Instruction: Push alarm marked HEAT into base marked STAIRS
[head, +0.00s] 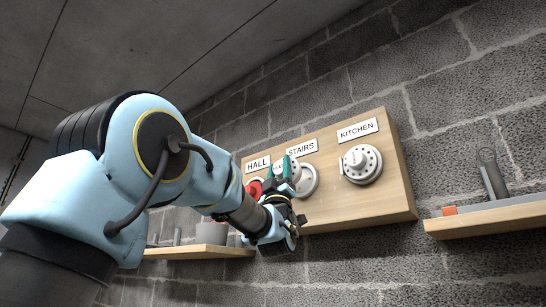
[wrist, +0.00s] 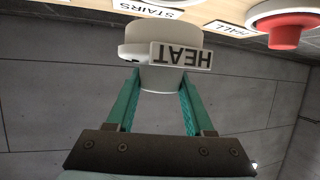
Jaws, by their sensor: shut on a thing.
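My gripper (head: 290,168) has green fingers, shut on the white alarm marked HEAT (wrist: 160,75). Its name plate reads upside down in the wrist view, between and beyond the fingertips (wrist: 160,95). In the head view the alarm (head: 280,170) is small and partly hidden by the fingers. The base marked STAIRS (head: 309,181) is a round white disc on the wooden board, under its STAIRS label (head: 302,147). The alarm is in front of it and overlaps its left side in the head view. I cannot tell whether they touch.
The wooden board (head: 345,205) hangs on the block wall. At HALL, a white round piece with a red cap (wrist: 285,35) sticks out close by. A white round unit is at KITCHEN (head: 362,164). Shelves with things on them are at right (head: 490,222) and lower left (head: 205,251).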

